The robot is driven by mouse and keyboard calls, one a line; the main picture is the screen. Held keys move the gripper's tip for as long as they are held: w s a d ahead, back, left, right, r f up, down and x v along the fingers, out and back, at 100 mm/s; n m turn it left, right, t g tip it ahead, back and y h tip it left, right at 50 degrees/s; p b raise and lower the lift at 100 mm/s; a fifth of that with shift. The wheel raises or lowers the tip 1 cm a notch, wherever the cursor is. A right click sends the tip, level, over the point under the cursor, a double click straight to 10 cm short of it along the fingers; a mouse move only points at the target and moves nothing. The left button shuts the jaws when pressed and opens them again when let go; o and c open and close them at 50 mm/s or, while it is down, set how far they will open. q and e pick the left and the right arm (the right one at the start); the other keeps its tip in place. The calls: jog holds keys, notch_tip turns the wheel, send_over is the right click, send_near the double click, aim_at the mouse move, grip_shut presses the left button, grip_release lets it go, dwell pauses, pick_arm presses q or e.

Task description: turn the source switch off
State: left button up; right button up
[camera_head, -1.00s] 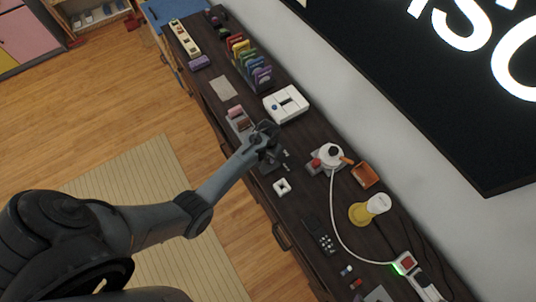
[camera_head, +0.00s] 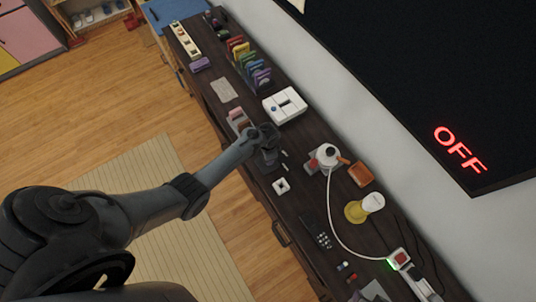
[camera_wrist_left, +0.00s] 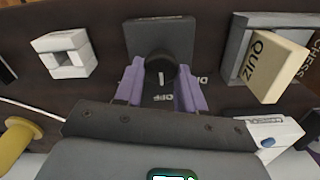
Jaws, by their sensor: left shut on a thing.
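The source switch is a dark box (camera_wrist_left: 160,38) with a round black knob (camera_wrist_left: 158,66), in the middle of the left wrist view. OFF and a partly covered second label are printed beside the knob, and its white mark points towards OFF. In the head view the switch (camera_head: 267,158) sits on the dark cabinet top, partly hidden by my gripper. My left gripper (camera_wrist_left: 160,84) has its two purple fingers on either side of the knob, shut on it. It also shows in the head view (camera_head: 264,136). The wall screen (camera_head: 420,110) is black with red OFF letters. My right gripper is out of view.
A white square ring (camera_head: 281,186) stands close to the switch. A pale QUIZ block (camera_wrist_left: 272,66) in a grey holder lies on its other side. A white box (camera_head: 285,105), a white kettle-like item (camera_head: 327,154) and a yellow-based lamp (camera_head: 364,208) stand nearby.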

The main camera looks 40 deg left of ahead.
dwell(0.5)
pick_arm(q)
jog(key=o, duration=1.1)
jog(key=shift+c, duration=0.2)
notch_tip(320, 180, up, 11)
jog(key=p, duration=0.1)
jog(key=shift+p, duration=0.3)
jog(key=shift+f, duration=0.15)
